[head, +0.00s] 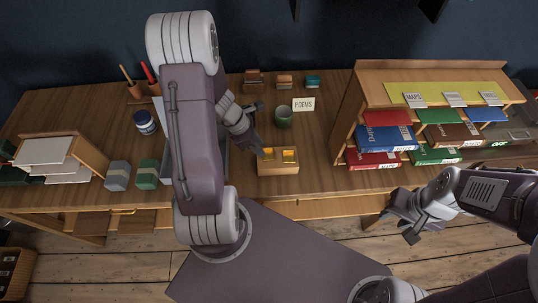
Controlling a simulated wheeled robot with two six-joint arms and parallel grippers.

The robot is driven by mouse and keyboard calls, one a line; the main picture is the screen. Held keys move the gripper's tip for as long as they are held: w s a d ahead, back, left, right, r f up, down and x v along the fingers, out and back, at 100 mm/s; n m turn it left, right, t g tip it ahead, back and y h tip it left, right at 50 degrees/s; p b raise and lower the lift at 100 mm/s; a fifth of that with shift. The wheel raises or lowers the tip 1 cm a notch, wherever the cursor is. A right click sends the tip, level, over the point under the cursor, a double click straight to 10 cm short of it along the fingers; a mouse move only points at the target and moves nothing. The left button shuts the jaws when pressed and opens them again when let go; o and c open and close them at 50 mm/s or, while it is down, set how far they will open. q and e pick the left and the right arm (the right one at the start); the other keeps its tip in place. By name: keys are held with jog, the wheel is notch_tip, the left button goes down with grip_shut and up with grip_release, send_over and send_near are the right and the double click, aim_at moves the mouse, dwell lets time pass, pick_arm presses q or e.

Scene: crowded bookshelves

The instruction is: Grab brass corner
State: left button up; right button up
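Two shiny gold-coloured pieces, which look like the brass corners, sit side by side in a small light wooden box near the table's front edge: the left one (268,154) and the right one (289,155). My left gripper (257,142) reaches down just behind and left of the box (279,169), close to the left piece. Its fingers are small and partly hidden, so I cannot tell whether they are apart or touch the piece. My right gripper (398,224) is open and empty, in front of the table at the right.
A green cup (283,117) and a "POEMS" card (304,104) stand behind the box. A bookshelf (346,112) with books stands at the right. A blue jar (145,122) and a paper rack (91,155) are at the left. Bare tabletop lies right of the box.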

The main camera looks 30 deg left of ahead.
pick_arm(q)
jog(key=shift+w+d+f, duration=0.1)
jog(key=shift+w+f, duration=0.3)
jog(key=shift+f, duration=0.15)
jog(key=shift+s+r, duration=0.1)
jog(key=shift+s, duration=0.05)
grip_shut()
dwell(0.8)
